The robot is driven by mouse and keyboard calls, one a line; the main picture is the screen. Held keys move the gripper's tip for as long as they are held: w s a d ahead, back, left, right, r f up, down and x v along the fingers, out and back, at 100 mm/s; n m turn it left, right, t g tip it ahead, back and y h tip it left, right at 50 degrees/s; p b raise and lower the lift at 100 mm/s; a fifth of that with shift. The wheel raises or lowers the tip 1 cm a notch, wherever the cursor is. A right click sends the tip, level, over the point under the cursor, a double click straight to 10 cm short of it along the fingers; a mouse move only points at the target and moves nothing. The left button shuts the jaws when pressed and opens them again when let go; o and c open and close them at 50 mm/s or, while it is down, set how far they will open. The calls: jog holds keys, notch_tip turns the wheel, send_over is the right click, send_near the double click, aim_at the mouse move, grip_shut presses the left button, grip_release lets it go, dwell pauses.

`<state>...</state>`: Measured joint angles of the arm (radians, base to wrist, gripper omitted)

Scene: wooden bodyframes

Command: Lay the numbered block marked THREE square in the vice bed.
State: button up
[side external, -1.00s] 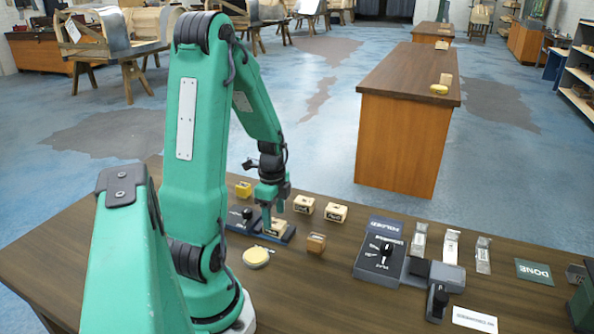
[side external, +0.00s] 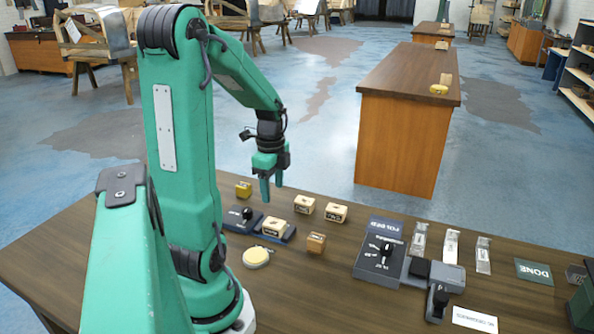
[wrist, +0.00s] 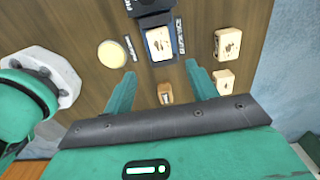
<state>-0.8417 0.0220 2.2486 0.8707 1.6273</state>
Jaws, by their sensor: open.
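A cream block (side external: 275,226) with a dark marking lies in the dark blue vice bed (side external: 291,236), and its marking is too small to read. In the wrist view the block (wrist: 159,43) sits between the side rails of the vice bed (wrist: 161,62) and looks about square to them. My gripper (side external: 271,192) is open and empty, raised above the bench and clear of the block. Its two fingers (wrist: 161,67) are spread wide in the wrist view. Two similar cream blocks (side external: 304,205) (side external: 336,212) stand apart on the bench, to the right.
A small wooden block (side external: 316,243) is right of the vice, and a yellow one (side external: 243,190) is behind it. A round cream disc (side external: 256,257) lies in front. A dark panel with a knob (side external: 380,250) and several labelled strips (side external: 451,246) stand farther right.

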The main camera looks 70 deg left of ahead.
dwell(0.3)
jog(key=d+r+n+t, duration=0.2)
jog(key=d+r+n, duration=0.2)
jog(key=d, duration=0.7)
jog(key=w+d+r+n+t, duration=0.1)
jog(key=d+r+n+t, duration=0.2)
jog(key=d, duration=0.9)
notch_tip(320, 180, up, 5)
jog(key=shift+w+d+f+n+t, duration=0.2)
jog(key=shift+d+n+t, duration=0.1)
jog(key=shift+n, duration=0.7)
